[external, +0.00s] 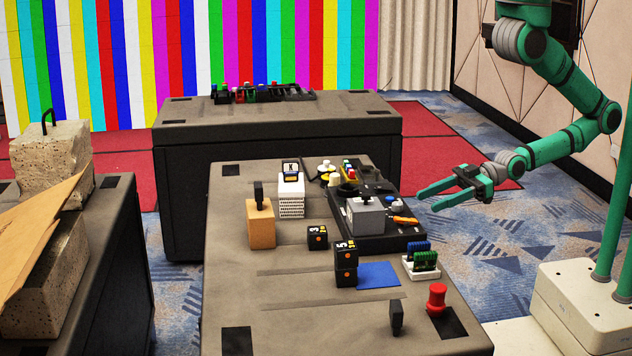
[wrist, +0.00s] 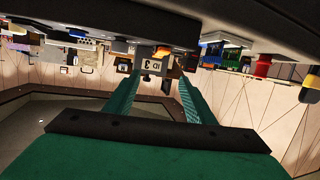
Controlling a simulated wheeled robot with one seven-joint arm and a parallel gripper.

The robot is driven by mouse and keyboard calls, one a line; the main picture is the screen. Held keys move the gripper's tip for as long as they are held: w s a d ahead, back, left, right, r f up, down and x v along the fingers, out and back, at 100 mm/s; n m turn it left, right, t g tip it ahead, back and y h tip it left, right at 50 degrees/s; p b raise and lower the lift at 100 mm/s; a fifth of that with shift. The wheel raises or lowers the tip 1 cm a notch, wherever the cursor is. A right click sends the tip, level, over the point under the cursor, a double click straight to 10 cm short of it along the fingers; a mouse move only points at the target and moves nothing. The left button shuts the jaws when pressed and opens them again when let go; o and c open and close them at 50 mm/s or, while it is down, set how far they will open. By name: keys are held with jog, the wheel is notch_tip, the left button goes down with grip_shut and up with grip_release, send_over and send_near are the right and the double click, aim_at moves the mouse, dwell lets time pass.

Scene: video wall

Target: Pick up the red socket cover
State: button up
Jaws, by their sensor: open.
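The red socket cover (external: 437,298) looks like a small red knob standing at the near right corner of the front table (external: 300,340), beside a black square patch. A red piece (wrist: 262,66) at the upper right of the wrist view appears to be the same cover, seen upside down. My gripper (external: 427,199) is open and empty, held off the table's right side, farther back than the cover and well apart from it. In the wrist view its two green fingers (wrist: 158,85) are spread, with a grey block marked 3 (wrist: 153,65) showing beyond them.
A small rack with blue and green pieces (external: 422,262) stands just behind the cover. A black upright piece (external: 396,317) is to its left. Black cubes (external: 346,262), a blue sheet (external: 379,274) and a black tray (external: 372,236) lie farther back. The table's front left is clear.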

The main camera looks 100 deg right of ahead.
aim_at(439, 309)
jog(key=w+a+n+y, duration=0.1)
jog(key=w+a, duration=0.1)
jog(key=a, duration=0.2)
jog(key=w+a+f+n+g+y, duration=0.1)
jog(key=w+a+n+y, duration=0.1)
jog(key=a, duration=0.3)
jog(key=w+a+n+g+y, duration=0.1)
jog(key=w+a+y, duration=0.1)
jog(key=a, duration=0.3)
jog(key=shift+w+f+n, duration=0.35)
jog(key=shift+f+n, duration=0.05)
jog(key=shift+n+g+y, duration=0.7)
jog(key=shift+n+y, duration=0.1)
jog(key=a, duration=0.6)
jog(key=shift+w+a+f, duration=0.15)
jog(key=shift+w+a, duration=0.05)
jog(key=shift+w, duration=0.15)
jog(key=a+g, duration=0.1)
jog(key=a, duration=0.2)
jog(key=a+f+g, duration=0.1)
jog(key=a, duration=0.1)
jog(key=a+f+n, duration=0.1)
jog(key=a, duration=0.2)
jog(key=shift+s+a+g+y, duration=0.25)
jog(key=shift+a+g+y, duration=0.05)
jog(key=shift+g+y, duration=0.1)
jog(key=x, duration=1)
jog(key=shift+a+f, duration=0.2)
jog(key=shift+f, duration=0.25)
jog(key=shift+c, duration=0.3)
